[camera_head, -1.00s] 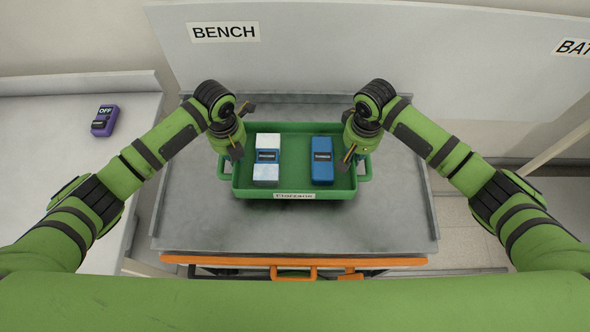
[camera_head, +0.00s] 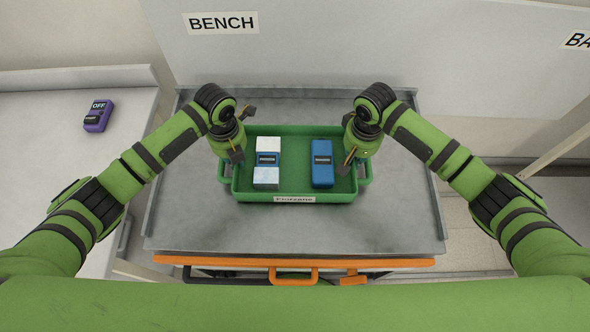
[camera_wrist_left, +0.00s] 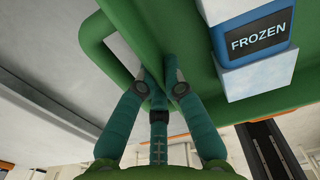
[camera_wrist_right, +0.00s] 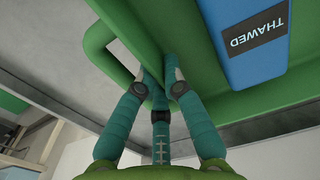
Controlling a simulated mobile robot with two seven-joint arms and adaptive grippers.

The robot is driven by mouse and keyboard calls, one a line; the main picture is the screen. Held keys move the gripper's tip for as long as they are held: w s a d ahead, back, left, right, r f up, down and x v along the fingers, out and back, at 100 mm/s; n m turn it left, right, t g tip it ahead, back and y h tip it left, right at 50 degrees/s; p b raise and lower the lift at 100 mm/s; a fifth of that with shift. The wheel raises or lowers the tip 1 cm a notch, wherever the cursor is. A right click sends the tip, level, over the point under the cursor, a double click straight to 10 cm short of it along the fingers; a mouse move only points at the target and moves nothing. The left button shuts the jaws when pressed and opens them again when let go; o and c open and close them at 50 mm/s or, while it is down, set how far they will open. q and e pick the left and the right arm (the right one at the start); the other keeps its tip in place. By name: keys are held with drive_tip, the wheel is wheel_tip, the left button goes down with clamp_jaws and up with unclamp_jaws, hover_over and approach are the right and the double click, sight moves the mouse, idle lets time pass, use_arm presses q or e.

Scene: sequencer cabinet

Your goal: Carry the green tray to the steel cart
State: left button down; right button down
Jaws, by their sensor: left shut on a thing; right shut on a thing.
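The green tray (camera_head: 336,197) is level in front of me in the head view, above the grey metal top of the steel cart (camera_head: 294,236). I cannot tell whether it touches the top. My left gripper (camera_head: 238,153) is shut on the tray's left end, by the loop handle (camera_wrist_left: 92,42). My right gripper (camera_head: 349,157) is shut on its right end, by the other handle (camera_wrist_right: 97,42). In the tray lie a blue-and-white FROZEN block (camera_head: 267,146) at left and a blue THAWED block (camera_head: 322,149) at right. The fingertips are partly hidden against the tray.
An orange bar (camera_head: 220,261) runs along the cart's front edge. A grey-white side counter (camera_head: 40,150) at left holds a purple device (camera_head: 98,116) reading OFF. A pale panel with a BENCH sign (camera_head: 222,22) stands behind. Bare cart top surrounds the tray.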

use_arm(q)
drive_tip(key=shift+f, duration=0.45)
use_arm(e)
drive_tip(key=shift+f, duration=0.45)
use_arm(q)
drive_tip(key=c, duration=1.3)
unclamp_jaws()
drive_tip(key=shift+c, duration=0.2)
use_arm(e)
drive_tip(key=c, duration=1.3)
unclamp_jaws()
drive_tip(key=shift+r, duration=0.1)
drive_tip(key=shift+c, duration=0.2)
use_arm(q)
drive_tip(key=shift+r, duration=0.1)
use_arm(e)
drive_tip(key=shift+r, duration=0.1)
use_arm(q)
wheel_tip(320, 180, up, 12)
use_arm(e)
wheel_tip(320, 180, up, 12)
